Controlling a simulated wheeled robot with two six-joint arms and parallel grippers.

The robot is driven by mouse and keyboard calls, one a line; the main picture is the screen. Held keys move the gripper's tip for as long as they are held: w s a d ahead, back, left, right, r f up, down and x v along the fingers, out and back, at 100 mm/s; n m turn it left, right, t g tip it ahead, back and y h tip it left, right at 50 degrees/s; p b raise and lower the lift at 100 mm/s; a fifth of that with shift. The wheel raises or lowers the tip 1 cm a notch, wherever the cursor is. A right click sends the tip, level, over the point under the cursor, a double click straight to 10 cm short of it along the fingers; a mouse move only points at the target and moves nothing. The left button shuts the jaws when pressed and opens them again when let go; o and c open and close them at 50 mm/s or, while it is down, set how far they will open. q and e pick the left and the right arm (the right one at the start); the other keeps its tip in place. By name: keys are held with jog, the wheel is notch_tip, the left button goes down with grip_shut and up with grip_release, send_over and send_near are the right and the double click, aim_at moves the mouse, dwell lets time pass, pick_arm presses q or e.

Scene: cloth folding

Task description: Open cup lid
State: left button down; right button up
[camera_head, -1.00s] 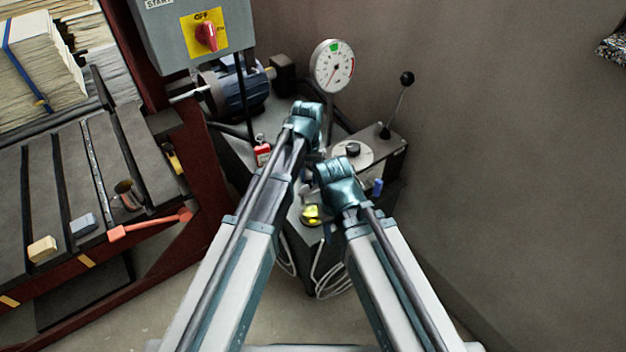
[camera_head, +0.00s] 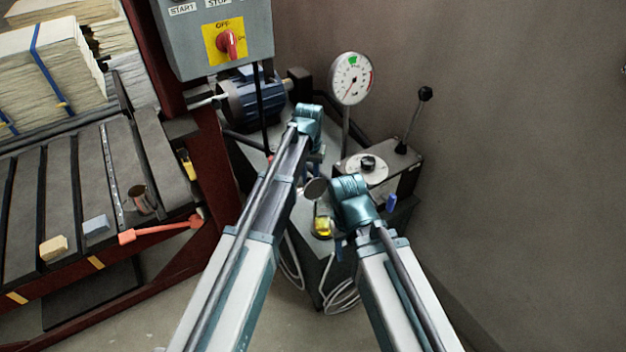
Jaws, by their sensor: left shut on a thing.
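A small clear cup with something yellow in it (camera_head: 323,226) stands on the dark bench top between my two arms. A round grey disc, seemingly its lid (camera_head: 316,190), is just above the cup, below my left wrist. My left gripper (camera_head: 316,168) is at the upper edge of this disc and is shut on it; its fingers are small and partly hidden by my arm. My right gripper (camera_head: 341,243) is low beside the right of the cup, mostly hidden under its own wrist. I cannot tell whether it touches the cup or is open.
A round dial gauge (camera_head: 351,79) and a lever box (camera_head: 401,176) stand behind on the right. A blue motor (camera_head: 250,100) and a grey switch box (camera_head: 215,38) are at the back left. A dark red rack (camera_head: 190,262) is at the left. Cables hang below the bench.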

pick_arm(q)
jog(key=shift+w+a+f+b, duration=0.35)
jog(key=shift+a+f+b, duration=0.15)
jog(key=shift+a, duration=0.25)
jog(key=c, duration=0.9)
grip_release()
jog(key=shift+a, duration=0.15)
jog(key=shift+o, duration=1.2)
jog(key=shift+f, duration=0.15)
jog(key=shift+w+d, duration=0.2)
jog(key=shift+d, duration=0.05)
jog(key=shift+r+p, duration=0.2)
jog(key=shift+p, duration=0.1)
notch_tip(320, 180, up, 14)
jog(key=p, duration=1.3)
jog(key=shift+f, duration=0.2)
